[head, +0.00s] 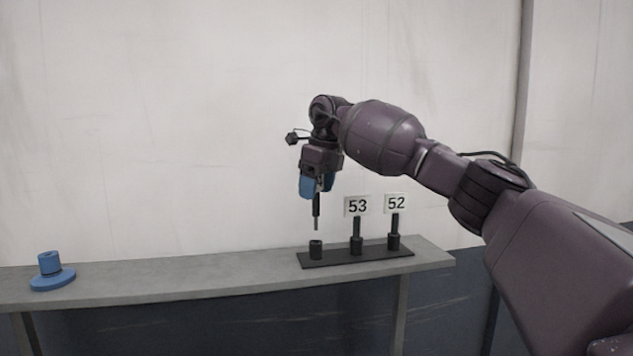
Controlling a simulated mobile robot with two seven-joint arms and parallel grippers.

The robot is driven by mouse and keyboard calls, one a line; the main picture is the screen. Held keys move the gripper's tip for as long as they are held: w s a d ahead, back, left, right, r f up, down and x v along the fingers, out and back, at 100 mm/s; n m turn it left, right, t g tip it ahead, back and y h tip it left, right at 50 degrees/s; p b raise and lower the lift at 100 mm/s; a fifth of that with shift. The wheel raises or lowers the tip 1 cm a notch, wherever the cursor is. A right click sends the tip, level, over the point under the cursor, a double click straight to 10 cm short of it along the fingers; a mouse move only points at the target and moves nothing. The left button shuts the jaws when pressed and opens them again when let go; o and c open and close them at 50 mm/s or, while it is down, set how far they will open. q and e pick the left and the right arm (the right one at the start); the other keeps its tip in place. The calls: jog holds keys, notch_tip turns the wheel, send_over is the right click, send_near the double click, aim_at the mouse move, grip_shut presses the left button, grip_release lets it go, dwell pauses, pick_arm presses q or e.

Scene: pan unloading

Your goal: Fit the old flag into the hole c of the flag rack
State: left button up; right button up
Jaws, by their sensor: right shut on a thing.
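The flag rack (335,261) is a dark flat base with three black sockets in a row on the table. The left socket (315,250) is empty. The middle and right sockets hold flags marked 53 (357,206) and 52 (396,203). No hole letters can be read. My right gripper (317,190), with blue fingers, is shut on a dark flag pole (316,209). The pole hangs about upright, its thin lower tip a little above the left socket and apart from it. The held flag's plate and number are hidden. My left gripper is not in view.
A blue round stand with a short upright hub (50,270) is at the left end of the grey table (190,284). The tabletop between it and the rack is clear. A pale wall stands behind the table. The flag marked 53 is close right of the held pole.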

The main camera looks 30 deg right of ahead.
aim_at(316, 214)
jog(key=shift+f, duration=1.05)
jog(key=shift+f+b, duration=0.95)
jog(key=shift+f, duration=1.15)
dwell(1.5)
jog(key=o, duration=1)
jog(key=shift+o, duration=0.2)
notch_tip(316, 214, up, 11)
jog(key=s+d, duration=0.1)
jog(key=s, duration=0.1)
jog(key=shift+f+b, duration=0.15)
jog(key=shift+b, duration=0.2)
jog(key=shift+f, duration=0.1)
